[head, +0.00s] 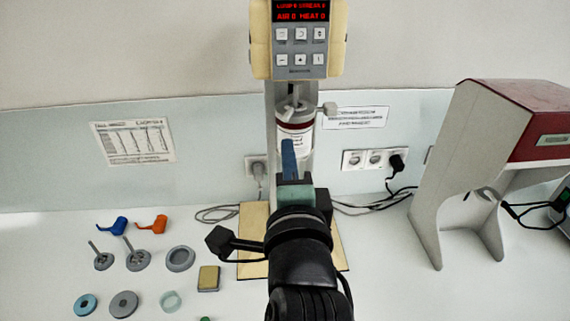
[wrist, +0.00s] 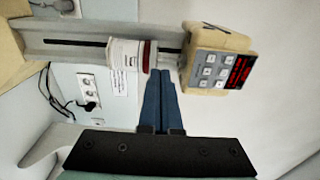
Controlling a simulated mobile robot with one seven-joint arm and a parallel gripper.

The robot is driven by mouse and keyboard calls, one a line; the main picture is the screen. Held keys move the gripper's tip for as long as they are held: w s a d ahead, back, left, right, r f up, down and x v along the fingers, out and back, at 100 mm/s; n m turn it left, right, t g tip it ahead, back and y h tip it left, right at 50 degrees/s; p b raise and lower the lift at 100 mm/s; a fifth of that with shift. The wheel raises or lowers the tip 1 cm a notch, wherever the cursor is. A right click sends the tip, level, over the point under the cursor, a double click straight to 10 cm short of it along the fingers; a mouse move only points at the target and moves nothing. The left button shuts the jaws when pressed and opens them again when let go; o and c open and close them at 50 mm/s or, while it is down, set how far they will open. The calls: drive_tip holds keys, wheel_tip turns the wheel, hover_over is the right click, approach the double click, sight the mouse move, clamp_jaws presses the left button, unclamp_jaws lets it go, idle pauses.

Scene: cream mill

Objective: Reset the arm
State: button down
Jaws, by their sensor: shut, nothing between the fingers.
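My gripper (head: 288,146) is raised in front of the cream mill's column, its blue fingers shut with nothing between them. The closed fingers (wrist: 161,75) also show in the wrist view, pointing toward the mill. The mill has a cream and grey control head (head: 299,50) with a red lit display. Below the head is a white, red-banded vessel (head: 304,131), partly hidden by my fingers. In the wrist view the vessel (wrist: 127,54) lies left of my fingertips and the control head (wrist: 220,60) right of them. I cannot tell whether the fingers touch the mill.
On the counter at left are an orange part (head: 152,225), a blue part (head: 113,227), several grey round parts (head: 180,259) and a yellow-topped block (head: 208,278). A grey and red machine (head: 455,150) stands at right. Cables run behind the mill's base (head: 252,268).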

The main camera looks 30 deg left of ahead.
drive_tip(key=shift+s, duration=0.45)
drive_tip(key=shift+d+r, duration=0.1)
drive_tip(key=shift+r, duration=0.05)
drive_tip(key=w+d+r+n+t+h+b, duration=0.1)
drive_tip(key=d+r+n+t+h+b, duration=0.35)
drive_tip(key=d+r, duration=0.65)
drive_tip(key=s+d+r+n+t+h, duration=0.3)
drive_tip(key=d+r+t, duration=0.1)
drive_tip(key=d+r, duration=0.1)
drive_tip(key=s+d+r+n+t+h, duration=0.3)
drive_tip(key=s+d+r+t, duration=0.1)
drive_tip(key=r, duration=0.4)
drive_tip(key=shift+d+r, duration=0.2)
drive_tip(key=shift+d, duration=0.4)
